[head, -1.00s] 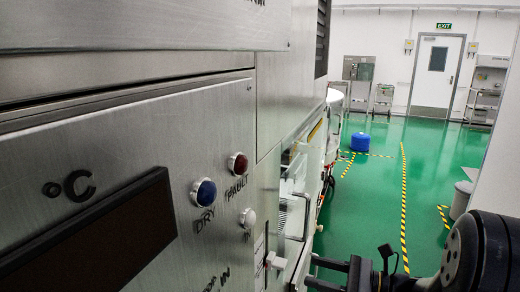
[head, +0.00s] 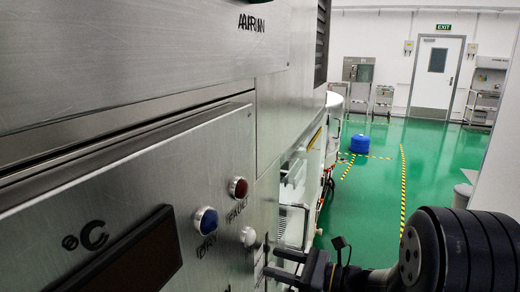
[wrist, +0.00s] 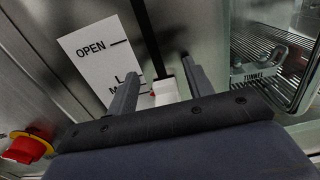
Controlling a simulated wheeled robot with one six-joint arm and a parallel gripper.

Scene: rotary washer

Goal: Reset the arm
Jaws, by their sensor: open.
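My gripper (head: 278,265) is at the lower middle of the head view, its fingertips close to the steel machine front. In the wrist view my gripper (wrist: 158,80) is open, with its two dark fingers apart. A white handle (wrist: 165,92) on a dark vertical slot shows between the fingers; I cannot tell if either finger touches it. A white label (wrist: 92,50) reading "OPEN" stands to the left of the slot, its lower lines partly covered by a finger.
The machine panel (head: 100,200) fills the left, with a blue button (head: 206,220) and a red one (head: 238,187). In the wrist view are a red knob (wrist: 25,148) and a "TUNNEL" opening with a wire rack (wrist: 265,60).

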